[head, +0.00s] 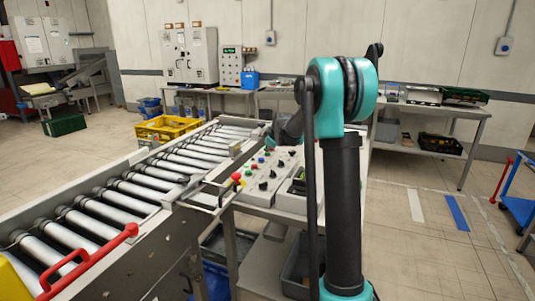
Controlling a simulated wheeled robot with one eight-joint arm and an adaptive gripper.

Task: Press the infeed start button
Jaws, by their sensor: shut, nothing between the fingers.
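The control panel (270,189) is a pale sloped box beside the roller conveyor (150,175) in the head view. It carries a green button (254,166), a blue one, red ones and several black knobs. I cannot read any labels, so I cannot tell which is the infeed start button. My arm reaches over the table behind the panel. The end of my arm, with my gripper (270,143), is small and partly hidden at the panel's far end. My gripper is shut and empty. I cannot tell whether it touches anything.
A red handle (90,258) stands over the conveyor's near end. A yellow crate (167,129) sits by its far end. A black tray lies right of the panel, partly behind my arm. Workbenches line the back wall.

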